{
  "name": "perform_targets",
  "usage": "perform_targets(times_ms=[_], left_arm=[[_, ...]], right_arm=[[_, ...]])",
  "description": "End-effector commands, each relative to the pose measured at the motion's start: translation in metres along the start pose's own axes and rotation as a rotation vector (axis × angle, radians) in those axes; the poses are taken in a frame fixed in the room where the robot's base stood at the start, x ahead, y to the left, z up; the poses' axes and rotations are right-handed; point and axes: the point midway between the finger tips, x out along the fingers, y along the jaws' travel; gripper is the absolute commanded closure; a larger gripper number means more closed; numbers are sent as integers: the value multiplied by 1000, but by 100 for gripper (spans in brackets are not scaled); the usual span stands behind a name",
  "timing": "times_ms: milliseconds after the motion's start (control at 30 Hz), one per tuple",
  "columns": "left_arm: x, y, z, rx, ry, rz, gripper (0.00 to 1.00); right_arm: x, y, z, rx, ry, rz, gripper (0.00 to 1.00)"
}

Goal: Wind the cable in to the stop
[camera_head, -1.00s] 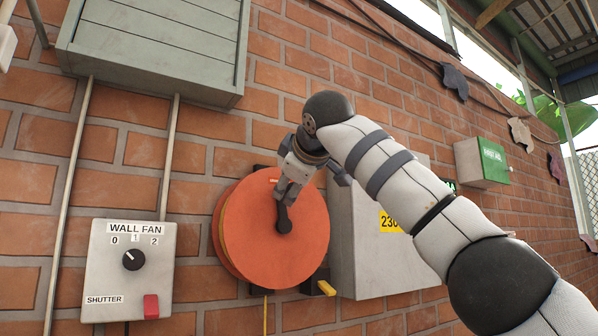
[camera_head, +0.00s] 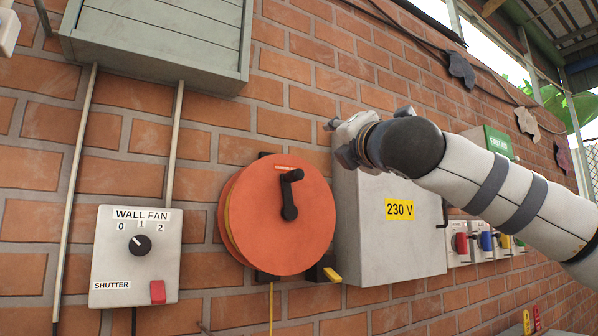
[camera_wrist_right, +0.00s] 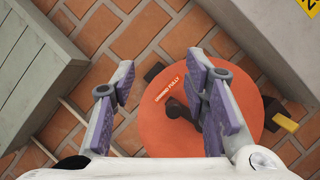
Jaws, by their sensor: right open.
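The orange cable reel (camera_head: 262,228) is mounted on the brick wall, and its black crank (camera_head: 289,195) points up from the hub with its knob near the top of the disc. A yellow cable (camera_head: 271,308) hangs straight down below the reel. My right gripper (camera_head: 338,142) is up and right of the crank, apart from it, by the grey box. In the right wrist view, its purple-padded fingers (camera_wrist_right: 160,98) are spread and empty, and the right finger partly hides the reel (camera_wrist_right: 245,125) and crank. My left gripper is not in view.
A grey 230 V box (camera_head: 385,245) stands right of the reel. A yellow-ended lever (camera_head: 332,275) juts out at the reel's lower right. The wall fan switch panel (camera_head: 138,275) is at left, and a grey-green shutter box (camera_head: 155,45) is above.

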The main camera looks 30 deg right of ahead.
Motion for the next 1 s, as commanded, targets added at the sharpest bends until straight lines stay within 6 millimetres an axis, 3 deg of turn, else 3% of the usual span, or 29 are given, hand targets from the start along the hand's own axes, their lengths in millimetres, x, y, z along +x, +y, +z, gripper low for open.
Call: perform_targets(times_ms=[33,100,233,367,567,700,1000], left_arm=[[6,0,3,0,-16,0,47],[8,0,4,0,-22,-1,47],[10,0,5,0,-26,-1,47],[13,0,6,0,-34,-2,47],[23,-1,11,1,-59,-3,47],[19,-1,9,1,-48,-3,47],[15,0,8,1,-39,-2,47]], right_arm=[[-5,-21,-18,-228,24,69,59],[-17,-38,-44,-510,58,176,59],[-32,-51,-75,-754,90,291,59],[-15,-47,-82,-782,93,301,59],[36,-36,-94,-779,96,297,59],[63,-26,-96,-776,92,299,59],[81,-22,-99,-771,92,299,59]])
